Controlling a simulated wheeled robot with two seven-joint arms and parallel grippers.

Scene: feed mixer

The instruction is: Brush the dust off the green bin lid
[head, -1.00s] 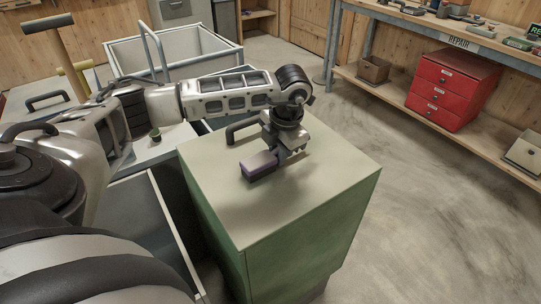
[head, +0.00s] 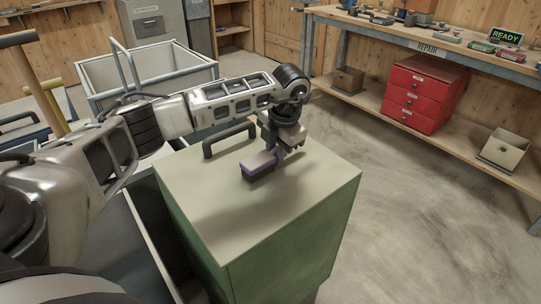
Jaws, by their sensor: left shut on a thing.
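The green bin (head: 285,255) stands in the middle of the head view, with its pale green lid (head: 215,212) shut on top. A black handle (head: 230,138) stands at the lid's far left edge. My left gripper (head: 279,150) is over the far middle of the lid, shut on a purple brush (head: 260,163) with dark bristles. The brush is low at the lid; I cannot tell whether the bristles touch it. Faint darker patches show on the lid around the brush, and I cannot tell dust from shadow. My right gripper is not in view.
A grey open cart (head: 150,72) stands behind the bin at the left. A repair bench (head: 430,50) with a red drawer box (head: 422,95) on its lower shelf runs along the right. The concrete floor (head: 400,200) between is clear. A T-shaped wooden handle (head: 40,75) rises at the far left.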

